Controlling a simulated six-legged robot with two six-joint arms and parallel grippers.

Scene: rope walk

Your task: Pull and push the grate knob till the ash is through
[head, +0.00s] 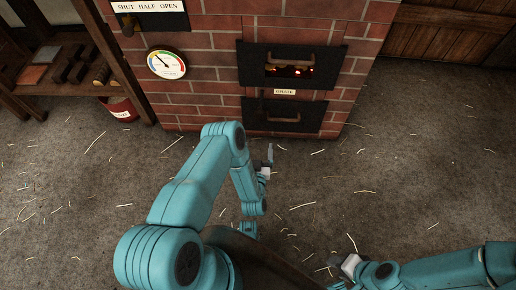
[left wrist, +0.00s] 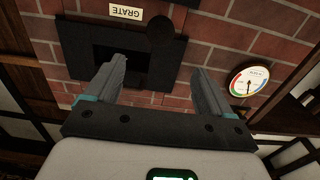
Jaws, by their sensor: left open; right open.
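The grate knob (left wrist: 160,31) is a dark round knob beside the white GRATE label (left wrist: 127,12) in the left wrist view. In the head view the label (head: 285,92) sits on the brick stove between two dark iron plates; the knob is too dark there to make out well. My left gripper (head: 268,158) is open and empty in front of the lower plate, apart from the stove. In the left wrist view its jaws (left wrist: 158,66) are spread, with the knob beyond them. My right gripper (head: 343,262) is low at the bottom, far from the stove. Embers (head: 290,72) glow in the upper opening.
The lower iron plate (head: 312,117) has a handle (head: 284,119). A round gauge (head: 166,64) and a SHUT HALF OPEN plate (head: 150,6) are on the brick at left. A wooden shelf (head: 60,88) and red bucket (head: 118,108) stand left. The straw-strewn floor is otherwise clear.

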